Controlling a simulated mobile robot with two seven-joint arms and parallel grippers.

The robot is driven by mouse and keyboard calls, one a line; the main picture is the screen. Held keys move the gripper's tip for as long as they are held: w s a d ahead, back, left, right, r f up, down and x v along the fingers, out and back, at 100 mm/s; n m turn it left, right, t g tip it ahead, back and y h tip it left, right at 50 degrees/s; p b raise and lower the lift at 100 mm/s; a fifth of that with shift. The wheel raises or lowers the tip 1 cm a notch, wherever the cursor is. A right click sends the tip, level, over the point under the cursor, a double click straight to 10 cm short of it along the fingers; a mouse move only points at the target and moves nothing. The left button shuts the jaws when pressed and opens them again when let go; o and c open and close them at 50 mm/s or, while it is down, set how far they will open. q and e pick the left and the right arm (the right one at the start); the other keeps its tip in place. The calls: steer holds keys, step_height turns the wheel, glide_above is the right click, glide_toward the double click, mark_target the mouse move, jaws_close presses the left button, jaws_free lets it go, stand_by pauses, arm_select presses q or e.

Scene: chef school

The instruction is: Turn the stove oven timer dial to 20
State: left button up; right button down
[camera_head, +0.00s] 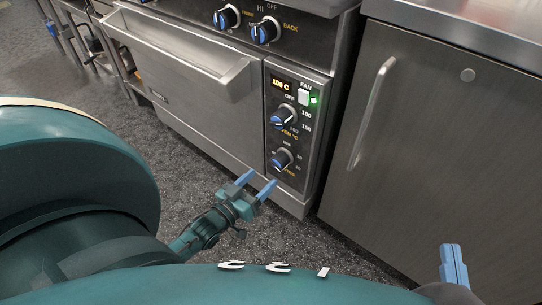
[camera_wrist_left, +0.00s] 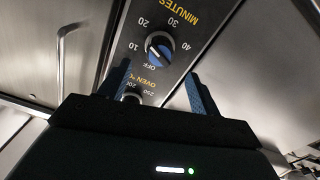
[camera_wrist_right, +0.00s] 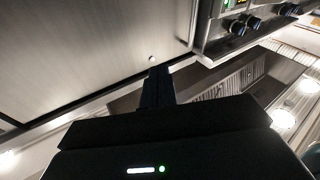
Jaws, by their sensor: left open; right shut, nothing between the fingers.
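The timer dial (camera_head: 281,159) is the lowest blue-and-black knob on the stove's right-hand panel. In the left wrist view the timer dial (camera_wrist_left: 159,47) appears upside down, ringed by OFF, 10, 20, 30, 40 and the word MINUTES. In the left wrist view the dial shows beyond the gap between the left fingertips (camera_wrist_left: 157,72). My right gripper (camera_head: 453,261) is shut and empty, far to the right of the dial.
The oven temperature dial (camera_head: 284,117) sits just above the timer, below a lit display (camera_head: 283,84). The oven door handle (camera_head: 235,82) juts out at left. A steel cabinet with a vertical handle (camera_head: 371,112) stands at right. Floor shows in front.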

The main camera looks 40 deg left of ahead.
mark_target(275, 166)
arm_select(q)
steer(key=shift+s+a+p, duration=0.2)
steer(key=shift+s+p, duration=0.15)
steer(key=shift+s, duration=1.8)
arm_select(e)
steer(key=shift+s+d+f, duration=0.1)
steer(key=shift+s+f, duration=0.05)
steer(key=shift+f, duration=0.1)
arm_select(q)
steer(key=w+m+b, duration=0.1)
steer(key=w+m, duration=0.2)
steer(key=w, duration=0.1)
steer(key=w+m+b, duration=0.1)
steer(key=w+m, duration=0.3)
steer(key=w+d+m+b, duration=0.1)
steer(key=w+m, duration=0.2)
steer(key=w, duration=0.1)
steer(key=shift+w, duration=0.7)
arm_select(e)
steer(key=shift+a+r, duration=0.2)
steer(key=shift+a, duration=0.15)
arm_select(q)
steer(key=shift+c, duration=0.2)
